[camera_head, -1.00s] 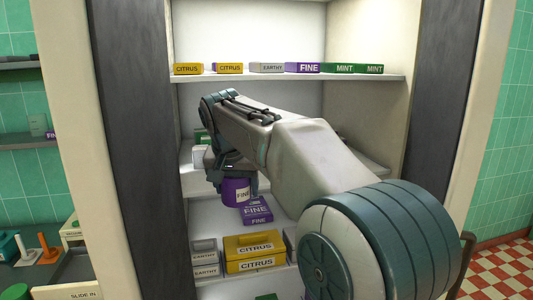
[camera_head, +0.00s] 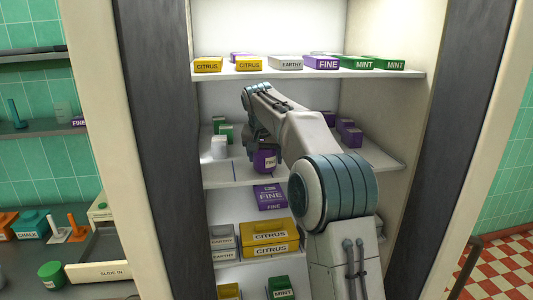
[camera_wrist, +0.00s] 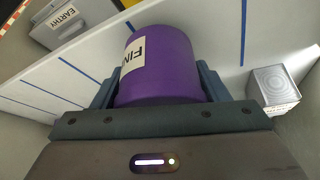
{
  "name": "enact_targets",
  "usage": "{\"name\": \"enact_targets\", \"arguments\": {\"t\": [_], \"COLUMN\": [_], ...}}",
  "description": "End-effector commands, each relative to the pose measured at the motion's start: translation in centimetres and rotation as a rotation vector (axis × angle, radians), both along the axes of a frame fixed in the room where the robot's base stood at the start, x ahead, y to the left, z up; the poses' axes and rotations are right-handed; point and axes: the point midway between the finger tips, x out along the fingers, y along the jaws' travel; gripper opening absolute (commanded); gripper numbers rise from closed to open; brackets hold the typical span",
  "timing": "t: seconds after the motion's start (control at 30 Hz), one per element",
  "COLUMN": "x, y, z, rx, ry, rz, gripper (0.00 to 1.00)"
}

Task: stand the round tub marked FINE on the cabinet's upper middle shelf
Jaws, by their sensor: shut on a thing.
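The round purple tub marked FINE (camera_head: 265,161) is held by my gripper (camera_head: 262,147), which is shut on its sides. In the wrist view the tub (camera_wrist: 160,55) fills the space between the fingers, its FINE label turned to the left. In the head view the tub is at the middle shelf (camera_head: 225,176) below the top row of boxes, near its front middle. Blue lines mark that shelf (camera_wrist: 205,25). The tub looks about upright; I cannot tell whether its base touches the shelf. My arm hides part of the shelf to the right.
White and green boxes (camera_head: 219,147) stand left of the tub; purple boxes (camera_head: 350,134) stand right. The shelf above holds a row of labelled boxes (camera_head: 285,63). Below are FINE (camera_head: 270,197) and CITRUS (camera_head: 269,238) boxes. The cabinet's side posts (camera_head: 168,150) flank the opening.

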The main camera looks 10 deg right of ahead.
Motion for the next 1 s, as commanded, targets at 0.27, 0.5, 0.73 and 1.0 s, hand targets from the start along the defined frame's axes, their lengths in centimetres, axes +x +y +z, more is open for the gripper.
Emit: {"name": "enact_targets", "arguments": {"t": [0.27,0.5,0.73,1.0], "x": [2.2,2.2,2.1,2.2], "y": [-0.9,-0.8,-0.8,-0.8], "z": [-0.9,-1.5,-1.8,-1.8], "rx": [0.000,0.000,0.000,0.000], "ry": [0.002,-0.001,0.000,0.000], "rz": [0.000,0.000,0.000,0.000], "gripper": [0.42,0.42,0.42,0.90]}}
